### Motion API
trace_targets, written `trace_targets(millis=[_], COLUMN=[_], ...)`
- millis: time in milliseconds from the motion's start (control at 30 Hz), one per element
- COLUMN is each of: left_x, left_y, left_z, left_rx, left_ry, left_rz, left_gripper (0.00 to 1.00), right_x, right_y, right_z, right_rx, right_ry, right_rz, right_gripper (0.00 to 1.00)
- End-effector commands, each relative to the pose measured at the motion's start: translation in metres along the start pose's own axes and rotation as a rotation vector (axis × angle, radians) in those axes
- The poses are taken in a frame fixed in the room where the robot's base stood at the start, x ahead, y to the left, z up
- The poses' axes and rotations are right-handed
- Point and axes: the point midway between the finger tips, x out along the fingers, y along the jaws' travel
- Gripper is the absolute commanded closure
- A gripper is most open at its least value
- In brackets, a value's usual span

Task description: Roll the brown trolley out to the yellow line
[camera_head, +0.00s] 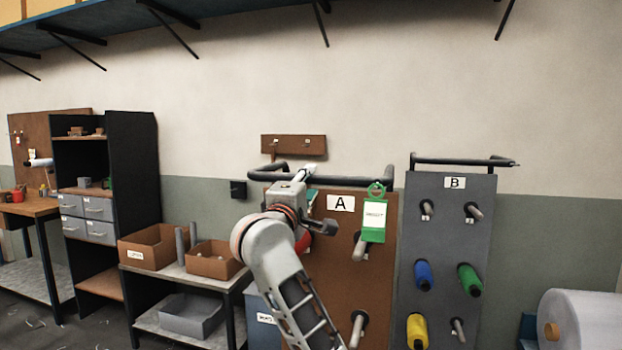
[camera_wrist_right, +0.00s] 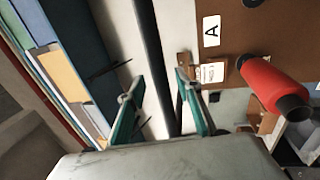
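The brown trolley (camera_head: 337,258) stands upright near the wall, with a white "A" label on its panel. Its black handle bar (camera_head: 345,180) runs along the top. My right gripper (camera_head: 308,188) is up at the left part of this bar and hides some of it. In the right wrist view its teal fingers (camera_wrist_right: 155,80) are apart, with the black bar (camera_wrist_right: 152,45) running between them. I see no clear grip on the bar. A red spool (camera_wrist_right: 272,88) sits on the trolley's panel. My left gripper and the yellow line are not in view.
A grey trolley "B" (camera_head: 447,240) with colored spools stands close on the right. A low bench (camera_head: 150,285) with boxes is on the left. A large pale roll (camera_head: 590,318) lies at the far right. A green tag (camera_head: 374,222) hangs on trolley A.

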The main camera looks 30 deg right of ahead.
Motion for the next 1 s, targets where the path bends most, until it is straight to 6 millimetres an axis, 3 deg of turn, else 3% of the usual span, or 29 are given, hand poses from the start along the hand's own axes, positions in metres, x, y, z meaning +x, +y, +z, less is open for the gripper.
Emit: trace_targets(millis=[200, 533, 667, 1000], left_x=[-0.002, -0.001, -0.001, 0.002], left_y=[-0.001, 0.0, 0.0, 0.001], left_z=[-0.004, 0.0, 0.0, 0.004], left_rx=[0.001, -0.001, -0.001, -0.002], left_ry=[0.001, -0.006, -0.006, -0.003], left_rz=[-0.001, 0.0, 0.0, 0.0], left_gripper=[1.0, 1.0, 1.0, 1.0], right_x=[0.022, 0.025, 0.025, 0.032], right_y=[0.001, -0.001, -0.001, -0.004], right_z=[0.0, 0.0, 0.0, 0.0], right_rx=[-0.003, -0.002, -0.002, -0.003], right_ry=[0.0, 0.0, 0.0, -0.002], right_rz=[0.001, 0.0, 0.0, 0.001], right_gripper=[0.66, 0.66, 0.99, 1.0])
